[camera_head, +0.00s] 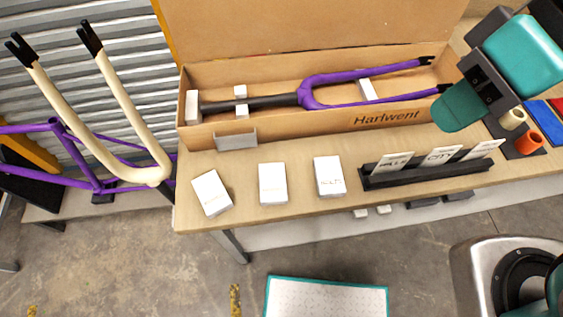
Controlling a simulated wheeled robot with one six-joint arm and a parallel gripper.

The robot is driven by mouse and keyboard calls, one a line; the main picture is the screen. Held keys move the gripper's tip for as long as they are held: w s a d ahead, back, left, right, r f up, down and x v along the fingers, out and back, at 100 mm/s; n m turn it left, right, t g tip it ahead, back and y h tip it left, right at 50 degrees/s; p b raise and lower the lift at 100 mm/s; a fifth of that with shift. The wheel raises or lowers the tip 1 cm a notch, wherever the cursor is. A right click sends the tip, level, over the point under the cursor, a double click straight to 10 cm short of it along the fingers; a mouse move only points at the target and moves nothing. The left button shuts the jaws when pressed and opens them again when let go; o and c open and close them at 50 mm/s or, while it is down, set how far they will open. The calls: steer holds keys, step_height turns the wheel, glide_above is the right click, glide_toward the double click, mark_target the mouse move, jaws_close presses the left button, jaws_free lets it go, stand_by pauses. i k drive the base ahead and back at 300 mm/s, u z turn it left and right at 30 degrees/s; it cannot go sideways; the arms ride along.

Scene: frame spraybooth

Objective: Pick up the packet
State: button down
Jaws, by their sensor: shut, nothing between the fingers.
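Three white packets lie flat and apart along the front of the wooden bench: a left packet (212,193), turned at an angle, a middle packet (273,184) and a right packet (329,176) with small dark print. The print is too small to read surely. My gripper (462,106), dark grey and teal, is at the upper right, over the right end of the bench. It is shut and empty, well to the right of the packets and not touching them.
An open cardboard box (330,125) holds a purple fork (310,93) behind the packets. A black rack (428,175) with upright cards stands right of them. An orange roll (529,142) stands at the right.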

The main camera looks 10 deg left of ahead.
mark_target(272, 176)
steer(key=k, duration=1.2)
steer(key=u, duration=0.75)
steer(key=i, duration=0.9)
steer(key=z, duration=0.25)
